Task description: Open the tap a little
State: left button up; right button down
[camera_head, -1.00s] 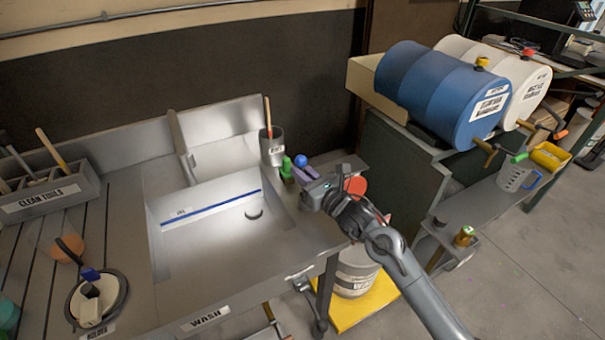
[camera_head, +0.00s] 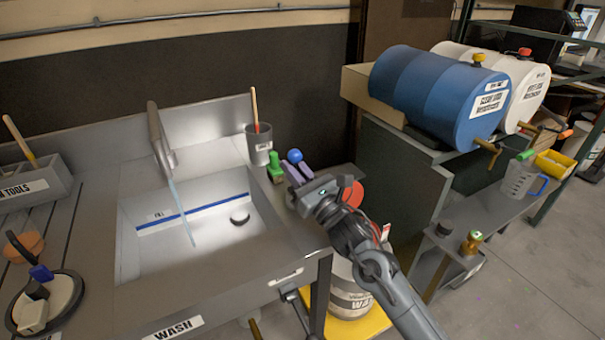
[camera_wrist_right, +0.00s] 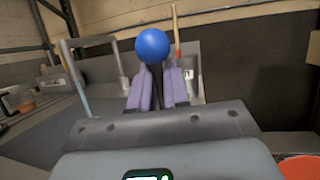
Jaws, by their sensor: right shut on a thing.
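The tap's grey spout (camera_head: 155,128) rises behind the sink (camera_head: 130,262), and a thin blue-tinted stream of water (camera_head: 181,212) falls from it into the basin. The tap's lever has a blue ball knob (camera_head: 295,156), right of the sink. My right gripper (camera_head: 293,170) has its purple fingers around the lever just below the knob. In the right wrist view the blue knob (camera_wrist_right: 153,45) stands above the fingertips (camera_wrist_right: 155,82), with the dark lever stem between them. The spout and water (camera_wrist_right: 82,100) also show there at the left. My left gripper is out of view.
A grey cup (camera_head: 259,148) with a wooden-handled tool and a green object (camera_head: 275,170) stand close to the left of my right gripper. A blue drum (camera_head: 440,95) and a white drum (camera_head: 535,88) lie on a stand at the right.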

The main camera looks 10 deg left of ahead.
jog(key=c, duration=1.3)
grip_release()
jog(key=shift+o, duration=0.5)
jog(key=shift+s+d+f, duration=0.1)
jog(key=shift+s+d, duration=0.15)
jog(key=shift+d, duration=0.15)
jog(key=p+v, duration=0.3)
jog(key=v, duration=0.5)
jog(key=shift+s+d+f, duration=0.15)
jog(key=shift+s+d, duration=0.05)
jog(key=shift+d, duration=0.15)
jog(key=shift+s+d+f, duration=0.25)
jog(key=shift+s+d, duration=0.1)
jog(key=shift+d, duration=0.05)
